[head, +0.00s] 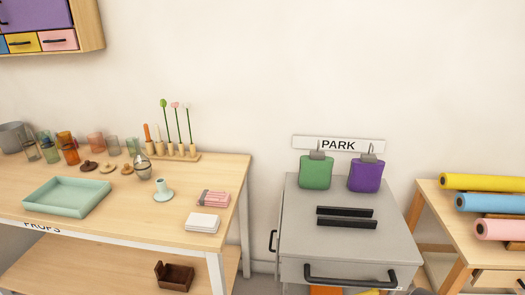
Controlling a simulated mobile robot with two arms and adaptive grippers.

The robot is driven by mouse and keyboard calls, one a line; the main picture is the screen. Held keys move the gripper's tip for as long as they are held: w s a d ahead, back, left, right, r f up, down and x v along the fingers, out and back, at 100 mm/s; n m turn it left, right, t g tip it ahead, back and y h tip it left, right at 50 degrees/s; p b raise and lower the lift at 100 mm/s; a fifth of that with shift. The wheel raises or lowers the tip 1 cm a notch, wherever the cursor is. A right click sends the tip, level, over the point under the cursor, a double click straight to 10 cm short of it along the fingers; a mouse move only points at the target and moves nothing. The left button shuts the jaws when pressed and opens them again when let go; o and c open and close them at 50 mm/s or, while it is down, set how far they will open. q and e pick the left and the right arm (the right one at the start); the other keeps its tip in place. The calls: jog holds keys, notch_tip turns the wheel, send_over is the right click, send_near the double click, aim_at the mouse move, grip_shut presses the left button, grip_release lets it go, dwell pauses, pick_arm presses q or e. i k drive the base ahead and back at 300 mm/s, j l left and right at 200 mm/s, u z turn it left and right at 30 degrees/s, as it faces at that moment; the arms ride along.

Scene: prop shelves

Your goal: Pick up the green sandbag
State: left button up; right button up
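The green sandbag (316,173) has a grey clip or handle at its top. It is upright at the back of the grey cabinet top (300,240), just under the PARK sign (338,144). I cannot tell whether it hangs from a hook or rests on the cabinet. A purple sandbag (366,176) of like shape is to its right, with a small gap between them.
Two black bars (345,212) lie across the cabinet top in front of the bags. A black handle (350,280) is on the cabinet's front. The props table (120,210) stands left, with glasses and a mint tray (66,197). Coloured rolls (490,202) lie on a wooden table right.

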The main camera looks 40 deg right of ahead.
aim_at(316, 169)
jog(key=i+z, duration=0.45)
jog(key=i+j+z, duration=0.25)
jog(key=z, duration=0.2)
jog(key=i+j+z, duration=0.4)
jog(key=k+l, duration=0.1)
